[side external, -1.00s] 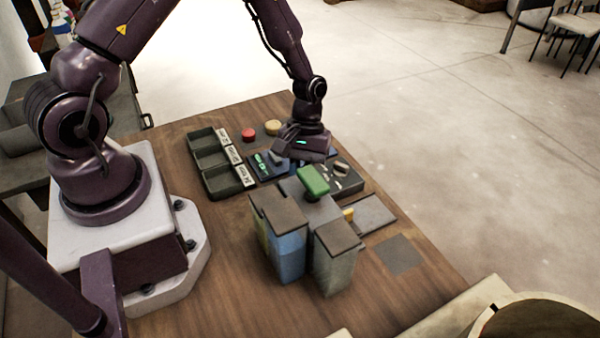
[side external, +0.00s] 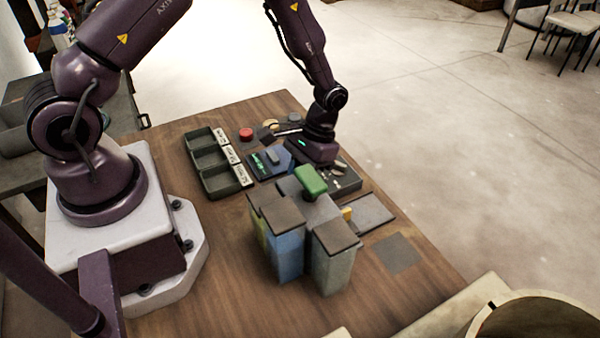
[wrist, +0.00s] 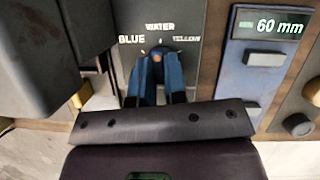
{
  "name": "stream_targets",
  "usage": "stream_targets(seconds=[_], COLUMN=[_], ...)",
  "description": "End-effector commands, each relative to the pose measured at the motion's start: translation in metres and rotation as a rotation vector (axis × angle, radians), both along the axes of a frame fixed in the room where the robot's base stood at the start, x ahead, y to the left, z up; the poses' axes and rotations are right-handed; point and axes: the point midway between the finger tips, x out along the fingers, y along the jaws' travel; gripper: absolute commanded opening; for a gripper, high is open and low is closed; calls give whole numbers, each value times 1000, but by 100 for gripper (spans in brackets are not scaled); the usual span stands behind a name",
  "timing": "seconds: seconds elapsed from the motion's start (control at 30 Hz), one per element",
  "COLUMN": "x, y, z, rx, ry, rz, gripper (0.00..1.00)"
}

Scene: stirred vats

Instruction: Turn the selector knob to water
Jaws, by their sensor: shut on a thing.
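The selector panel (wrist: 185,25) is dark grey in the wrist view, with the words BLUE at left, WATER at the top and YELLOW at right. My gripper (wrist: 157,66) has blue fingers closed together just below these words. They are shut on the selector knob, which is mostly hidden between them. A small orange-brown patch (wrist: 157,57) shows between the fingertips, below WATER. Where the knob points I cannot tell clearly. In the side external view my gripper (side external: 316,157) is low over the panels behind the green block, its fingertips hidden.
A blue panel (wrist: 237,75) with a 60 mm display stands right of the selector. Dark vats (wrist: 45,60) crowd the left. In the side external view, a blue vat (side external: 287,252), a grey vat (side external: 333,270) and a green block (side external: 310,181) stand in front. A compartment tray (side external: 222,182) lies left.

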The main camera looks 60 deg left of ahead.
Motion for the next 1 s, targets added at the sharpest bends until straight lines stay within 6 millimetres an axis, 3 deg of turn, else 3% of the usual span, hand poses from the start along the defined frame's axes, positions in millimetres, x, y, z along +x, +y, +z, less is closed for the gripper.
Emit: stream_targets(seconds=[0.5, 0.53, 0.63, 1.0], x=[2, 2, 1, 3], y=[0, 0, 0, 0], z=[1, 1, 1, 6], rx=[1, 1, 2, 1], ry=[-4, -4, -4, -4], rz=[-22, -22, -21, -21], gripper=[0, 15, 38, 38])
